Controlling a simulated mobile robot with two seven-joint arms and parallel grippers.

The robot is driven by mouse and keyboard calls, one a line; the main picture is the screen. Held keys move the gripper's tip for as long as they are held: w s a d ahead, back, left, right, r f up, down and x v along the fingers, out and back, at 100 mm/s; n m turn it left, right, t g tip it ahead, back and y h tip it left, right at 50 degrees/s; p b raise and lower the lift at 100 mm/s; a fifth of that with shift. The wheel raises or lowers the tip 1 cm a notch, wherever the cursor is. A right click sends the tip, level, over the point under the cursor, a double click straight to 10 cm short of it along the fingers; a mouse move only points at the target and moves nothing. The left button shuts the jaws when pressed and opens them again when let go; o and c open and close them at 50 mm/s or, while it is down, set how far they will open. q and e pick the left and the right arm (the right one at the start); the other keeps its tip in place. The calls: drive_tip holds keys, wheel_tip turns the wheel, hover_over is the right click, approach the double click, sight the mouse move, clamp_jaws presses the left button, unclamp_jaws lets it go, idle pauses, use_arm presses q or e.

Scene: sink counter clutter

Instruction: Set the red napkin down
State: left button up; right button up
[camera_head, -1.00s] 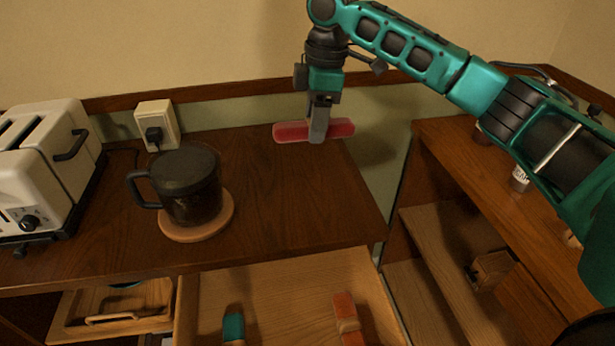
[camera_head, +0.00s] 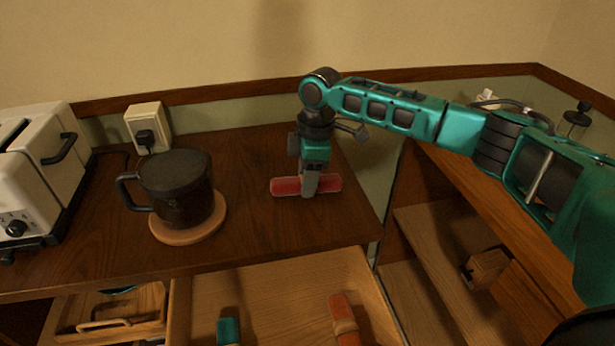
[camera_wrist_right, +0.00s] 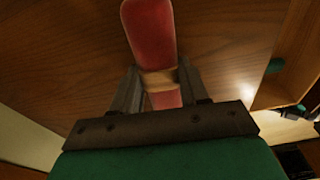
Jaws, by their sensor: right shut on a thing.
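The red napkin (camera_head: 289,186) is a rolled red bundle with a tan band, seen over the dark wooden counter (camera_head: 265,225) right of the mug. My right gripper (camera_head: 309,192) points down and is shut on its middle. In the right wrist view the napkin (camera_wrist_right: 150,32) runs between the two fingers (camera_wrist_right: 158,88), which press near the tan band (camera_wrist_right: 158,79). The napkin is at or just above the counter top; I cannot tell if it touches. My left gripper is not in view.
A black mug (camera_head: 176,190) stands on a round wooden coaster (camera_head: 190,235). A white toaster (camera_head: 40,175) is at the far left, by a wall outlet (camera_head: 148,127). An open drawer (camera_head: 280,290) below the counter holds another red roll (camera_head: 344,318) and a teal-ended item (camera_head: 228,331).

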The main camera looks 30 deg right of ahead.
drive_tip(key=o, duration=1.2)
drive_tip(key=shift+f, duration=0.1)
drive_tip(key=shift+o, duration=0.2)
wheel_tip(320, 180, up, 12)
drive_tip(key=d, duration=0.1)
drive_tip(key=shift+s+d+p, duration=0.15)
drive_tip(key=shift+s+p, duration=0.05)
drive_tip(key=shift+p, duration=0.2)
drive_tip(key=shift+s, duration=0.1)
